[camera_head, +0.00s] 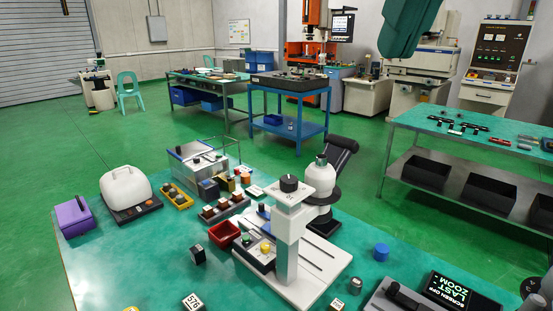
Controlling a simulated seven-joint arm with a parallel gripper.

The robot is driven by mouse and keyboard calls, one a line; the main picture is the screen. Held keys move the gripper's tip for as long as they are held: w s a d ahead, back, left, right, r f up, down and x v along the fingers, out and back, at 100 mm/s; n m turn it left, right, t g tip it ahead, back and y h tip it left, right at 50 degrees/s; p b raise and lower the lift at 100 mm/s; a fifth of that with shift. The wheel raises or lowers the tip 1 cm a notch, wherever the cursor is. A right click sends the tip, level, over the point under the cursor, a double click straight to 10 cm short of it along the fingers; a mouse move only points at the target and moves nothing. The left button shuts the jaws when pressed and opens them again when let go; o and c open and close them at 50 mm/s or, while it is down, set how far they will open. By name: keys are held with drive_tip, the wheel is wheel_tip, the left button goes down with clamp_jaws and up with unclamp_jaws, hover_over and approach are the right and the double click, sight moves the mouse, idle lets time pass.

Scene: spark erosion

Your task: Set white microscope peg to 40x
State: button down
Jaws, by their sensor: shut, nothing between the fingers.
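A white microscope (287,250) stands on the teal table, with a flat white base and a square upright column. A black round knob (289,183) sits on the column's square white top, with small dark markings beside it that are too small to read. My gripper is not in view.
The teal table (150,270) holds a red tray (224,234), a white domed device (126,187), a purple box (74,217), a blue cylinder (381,252), numbered blocks (193,303) and a lettered screen (458,294) at front right. A dark green shape (408,25) hangs top right.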

drive_tip(key=w+d+f+n+g+y, duration=0.15)
drive_tip(key=w+n, duration=0.35)
drive_tip(key=w, duration=0.9)
drive_tip(key=w+d+n+g+y, duration=0.15)
drive_tip(key=w+n, duration=0.25)
drive_tip(key=w, duration=1)
wheel_tip(320, 180, down, 23)
drive_tip(key=shift+a+r, duration=0.15)
drive_tip(key=shift+a, duration=0.1)
drive_tip(key=x, duration=0.9)
drive_tip(key=shift+w+a, duration=0.15)
drive_tip(key=shift+w, duration=0.1)
drive_tip(key=shift+w+a+f, duration=0.2)
drive_tip(key=shift+w+a, duration=0.35)
drive_tip(key=shift+a, duration=0.05)
drive_tip(key=shift+w+a+f, duration=0.2)
drive_tip(key=shift+w+a, duration=0.35)
drive_tip(key=shift+a, duration=0.05)
drive_tip(key=shift+w+a, duration=0.3)
drive_tip(key=shift+a, duration=0.05)
